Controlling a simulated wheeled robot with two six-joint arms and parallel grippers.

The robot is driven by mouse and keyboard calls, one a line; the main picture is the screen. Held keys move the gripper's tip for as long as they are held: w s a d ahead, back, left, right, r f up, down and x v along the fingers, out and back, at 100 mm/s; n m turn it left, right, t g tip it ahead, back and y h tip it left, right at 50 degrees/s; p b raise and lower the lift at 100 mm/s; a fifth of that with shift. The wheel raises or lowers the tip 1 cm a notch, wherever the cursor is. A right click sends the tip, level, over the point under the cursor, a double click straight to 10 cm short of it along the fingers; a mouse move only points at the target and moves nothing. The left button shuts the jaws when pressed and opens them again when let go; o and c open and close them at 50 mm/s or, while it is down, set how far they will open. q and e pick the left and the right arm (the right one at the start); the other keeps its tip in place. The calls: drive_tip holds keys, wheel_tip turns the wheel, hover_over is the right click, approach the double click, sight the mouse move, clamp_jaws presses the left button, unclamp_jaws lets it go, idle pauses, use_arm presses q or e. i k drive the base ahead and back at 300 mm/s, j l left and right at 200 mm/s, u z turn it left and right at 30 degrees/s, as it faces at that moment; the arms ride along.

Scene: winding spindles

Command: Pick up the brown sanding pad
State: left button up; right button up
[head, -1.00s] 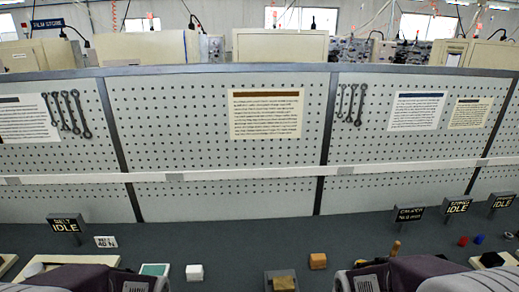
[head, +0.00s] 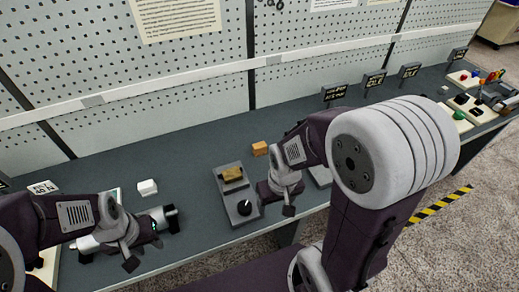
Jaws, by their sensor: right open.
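A small brown block (head: 260,148), which looks like the sanding pad, lies on the dark bench near the middle. My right gripper (head: 269,193) is open, in front of the block and apart from it, beside a grey fixture; its fingertips are hard to make out. A flatter yellow-brown piece (head: 232,174) sits on the grey fixture (head: 243,206). My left gripper (head: 160,222) is low over the bench at the left, in front of a white block (head: 147,187). I cannot tell whether its jaws are open.
A perforated wall panel (head: 170,80) closes off the back of the bench. Several small signs (head: 373,81) and trays with coloured parts (head: 462,80) stand at the far right. Bare bench (head: 190,145) lies behind the grippers. The bench's front edge is close to my arms.

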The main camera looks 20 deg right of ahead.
sight(258, 149)
drive_tip(key=i+l+u, duration=0.1)
drive_tip(key=l+u, duration=0.8)
drive_tip(key=u, duration=0.15)
drive_tip(key=i+l, duration=0.05)
